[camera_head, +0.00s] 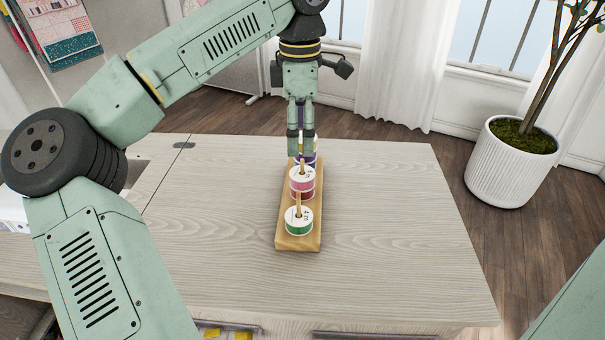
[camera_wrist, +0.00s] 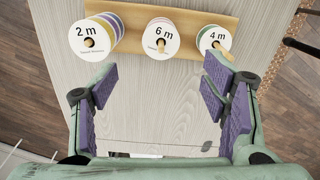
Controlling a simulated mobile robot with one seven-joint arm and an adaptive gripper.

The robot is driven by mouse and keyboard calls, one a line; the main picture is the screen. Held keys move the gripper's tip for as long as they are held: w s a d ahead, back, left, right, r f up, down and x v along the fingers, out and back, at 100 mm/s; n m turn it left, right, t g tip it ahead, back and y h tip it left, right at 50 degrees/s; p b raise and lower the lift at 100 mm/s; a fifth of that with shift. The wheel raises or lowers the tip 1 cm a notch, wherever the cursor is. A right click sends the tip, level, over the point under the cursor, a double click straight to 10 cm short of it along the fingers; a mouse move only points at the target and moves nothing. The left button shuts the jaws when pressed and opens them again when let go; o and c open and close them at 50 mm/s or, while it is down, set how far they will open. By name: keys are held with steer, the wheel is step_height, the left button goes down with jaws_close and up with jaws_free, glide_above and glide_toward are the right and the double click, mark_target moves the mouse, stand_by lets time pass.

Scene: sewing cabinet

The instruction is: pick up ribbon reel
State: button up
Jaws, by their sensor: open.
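Three ribbon reels sit in a row on a light wooden stand (camera_head: 285,241) with upright pegs. The near reel is green (camera_head: 299,225) and is labelled 4 m in the wrist view (camera_wrist: 214,39). The middle one is red-pink (camera_head: 302,189), labelled 6 m (camera_wrist: 161,33). The far one shows purple (camera_head: 312,163) and is partly hidden by my gripper; its label reads 2 m (camera_wrist: 85,31). My gripper (camera_head: 300,153) hangs over the stand's far end in the head view. In the wrist view my gripper (camera_wrist: 160,78) is open and empty, its purple pads apart from the reels.
The stand rests on a pale wood-grain cabinet top (camera_head: 390,220), clear on both sides. A hinge (camera_head: 184,145) marks a seam at left. A potted plant (camera_head: 510,170) stands on the floor beyond the right edge. White curtains (camera_head: 400,65) hang behind.

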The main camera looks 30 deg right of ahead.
glide_above(303, 171)
step_height(303, 171, down, 4)
steer(key=shift+w+d+f+p, duration=0.1)
steer(key=shift+f+p, duration=0.35)
steer(key=shift+f, duration=1)
steer(key=shift+w+f+p, duration=0.1)
steer(key=shift+f+p, duration=0.3)
steer(key=shift+f, duration=1.05)
steer(key=shift+c, duration=0.5)
steer(key=c, duration=1)
step_height(303, 171, up, 10)
steer(key=shift+r+b, duration=0.1)
steer(key=shift+b, duration=0.6)
